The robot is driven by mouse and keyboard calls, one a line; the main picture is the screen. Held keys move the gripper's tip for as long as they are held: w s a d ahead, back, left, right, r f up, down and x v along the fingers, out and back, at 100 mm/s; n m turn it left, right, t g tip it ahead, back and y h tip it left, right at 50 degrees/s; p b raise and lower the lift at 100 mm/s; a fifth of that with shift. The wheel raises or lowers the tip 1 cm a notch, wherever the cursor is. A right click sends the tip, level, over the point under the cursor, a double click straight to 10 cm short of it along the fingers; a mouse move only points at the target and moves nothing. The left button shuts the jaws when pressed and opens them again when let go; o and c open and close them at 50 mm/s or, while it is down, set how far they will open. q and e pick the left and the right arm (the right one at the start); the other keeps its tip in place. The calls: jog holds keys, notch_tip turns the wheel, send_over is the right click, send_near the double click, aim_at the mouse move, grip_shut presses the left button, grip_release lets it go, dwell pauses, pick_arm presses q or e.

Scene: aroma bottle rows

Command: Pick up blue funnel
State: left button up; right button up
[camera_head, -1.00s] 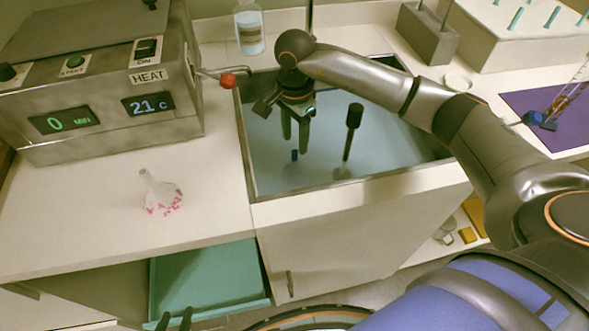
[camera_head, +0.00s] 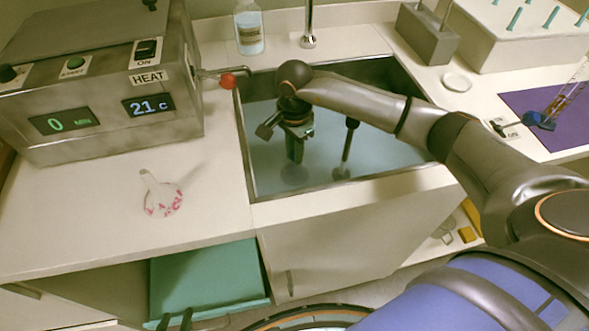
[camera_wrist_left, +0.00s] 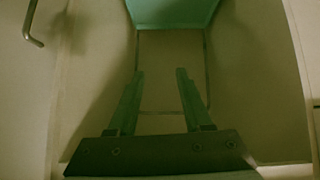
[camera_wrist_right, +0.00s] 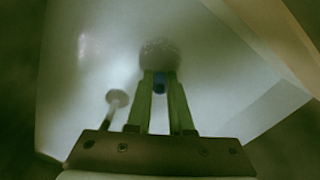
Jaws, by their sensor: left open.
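A clear, round-based piece with a short blue upper end, which looks like the blue funnel (camera_wrist_right: 160,54), stands in the sink; its faint base shows in the head view (camera_head: 294,175). My right gripper (camera_head: 296,160) points straight down over it. In the right wrist view its fingers (camera_wrist_right: 160,78) are close together with the blue end between them, and they appear to touch it on both sides. The fingers hide the blue end in the head view. My left gripper (camera_wrist_left: 160,72) is open and empty, low in front of the cabinet, with its tips at the bottom edge of the head view.
A dark-topped rod (camera_head: 350,135) on a round base stands in the sink, right of my right gripper. The steel sink rim (camera_head: 320,184) surrounds both. A heater box (camera_head: 100,90), a pink-stained flask (camera_head: 162,200), a faucet (camera_head: 308,35) and an open green drawer (camera_head: 205,280) are near.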

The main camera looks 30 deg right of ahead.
grip_shut()
dwell(0.9)
